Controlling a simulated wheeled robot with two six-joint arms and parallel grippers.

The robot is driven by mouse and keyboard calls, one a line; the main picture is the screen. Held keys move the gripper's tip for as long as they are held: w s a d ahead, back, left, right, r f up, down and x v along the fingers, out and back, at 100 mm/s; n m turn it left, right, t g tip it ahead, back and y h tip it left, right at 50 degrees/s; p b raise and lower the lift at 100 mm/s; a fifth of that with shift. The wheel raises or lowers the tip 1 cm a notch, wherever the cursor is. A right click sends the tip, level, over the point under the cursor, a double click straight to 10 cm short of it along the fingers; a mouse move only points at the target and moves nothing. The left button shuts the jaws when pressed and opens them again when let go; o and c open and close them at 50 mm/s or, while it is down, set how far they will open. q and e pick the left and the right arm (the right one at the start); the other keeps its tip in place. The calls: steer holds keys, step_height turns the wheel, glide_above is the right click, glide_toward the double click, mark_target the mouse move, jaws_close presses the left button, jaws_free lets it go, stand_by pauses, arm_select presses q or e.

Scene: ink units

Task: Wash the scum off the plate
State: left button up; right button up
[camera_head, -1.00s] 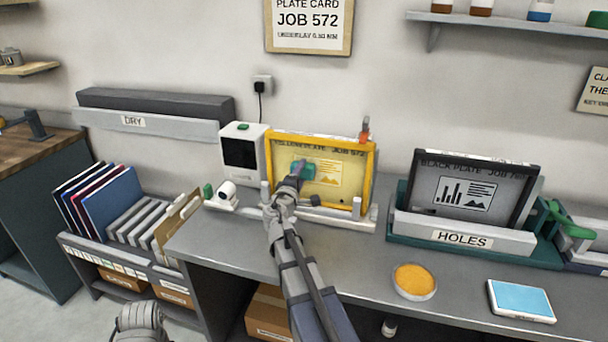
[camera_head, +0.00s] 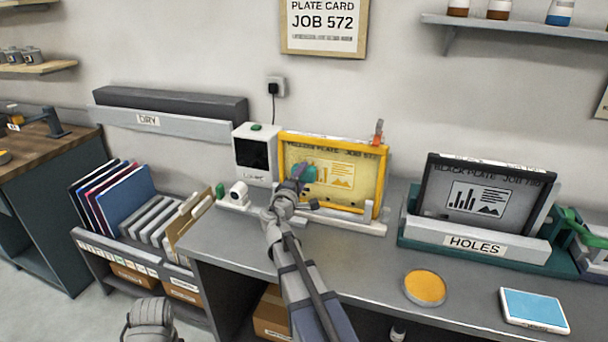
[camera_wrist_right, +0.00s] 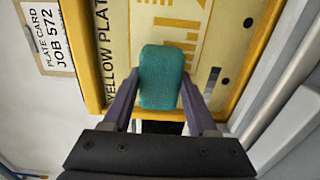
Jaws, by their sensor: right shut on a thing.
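The yellow plate (camera_head: 361,168) stands upright in its frame on the counter against the back wall, with bar-chart and text print on its face. My right gripper (camera_head: 301,174) is in front of the plate's left half and is shut on a teal pad (camera_head: 309,174). In the right wrist view the pad (camera_wrist_right: 161,77) sits between the two purple fingers, over the plate's face (camera_wrist_right: 140,35). I cannot tell whether the pad touches the plate. No clear scum can be made out.
A white device (camera_head: 255,155) stands left of the plate. A black plate (camera_head: 480,198) stands in a rack marked HOLES at right. A round orange dish (camera_head: 425,287) and a blue-topped pad (camera_head: 534,309) lie on the counter's front. The counter between is clear.

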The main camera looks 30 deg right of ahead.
steer(key=shift+v, duration=2.15)
steer(key=shift+v, duration=1.45)
